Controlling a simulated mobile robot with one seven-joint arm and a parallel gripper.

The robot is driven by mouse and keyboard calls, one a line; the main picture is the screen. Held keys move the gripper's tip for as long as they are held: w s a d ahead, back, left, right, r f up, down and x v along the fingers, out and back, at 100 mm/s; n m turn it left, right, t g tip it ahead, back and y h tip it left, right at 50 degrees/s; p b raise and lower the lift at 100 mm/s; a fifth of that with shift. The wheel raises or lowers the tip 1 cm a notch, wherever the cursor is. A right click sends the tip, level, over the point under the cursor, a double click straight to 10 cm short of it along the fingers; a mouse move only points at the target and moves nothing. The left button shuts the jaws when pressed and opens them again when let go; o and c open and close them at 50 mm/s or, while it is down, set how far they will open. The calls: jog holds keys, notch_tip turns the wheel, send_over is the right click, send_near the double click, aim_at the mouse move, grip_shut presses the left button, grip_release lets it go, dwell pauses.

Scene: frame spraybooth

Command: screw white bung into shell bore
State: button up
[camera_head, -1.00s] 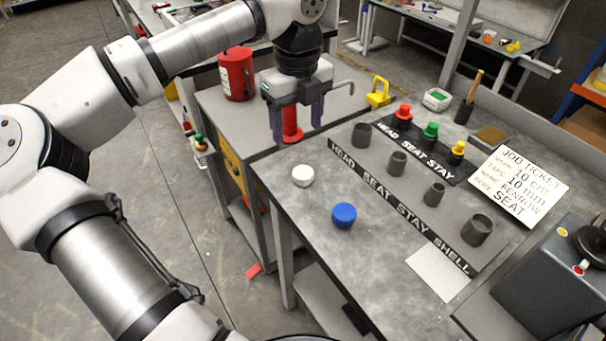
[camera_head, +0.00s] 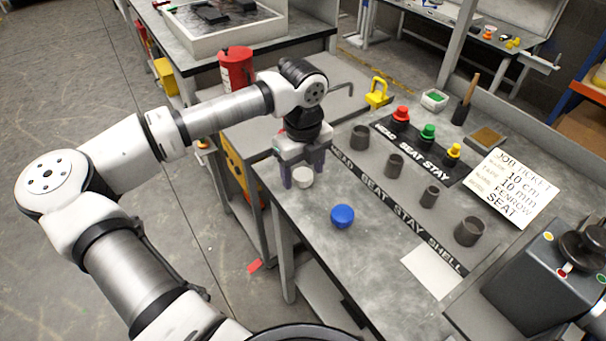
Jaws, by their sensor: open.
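The white bung (camera_head: 303,178) stands on the grey bench top near its left edge. My gripper (camera_head: 303,182) points down over it, with the open fingers on either side of the bung. I cannot tell whether the fingers touch it. The shell bore (camera_head: 469,232) is the wide dark cylinder at the right end of the row, by the printed word SHELL. It looks open at the top and empty.
A blue bung (camera_head: 342,216) stands right of the white one. Three other dark bores (camera_head: 394,166) stand in the row. Red, green and yellow plugs (camera_head: 428,132) sit on a strip behind. A job ticket (camera_head: 513,187) and a dark machine (camera_head: 545,268) are at the right.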

jog(key=c, duration=1)
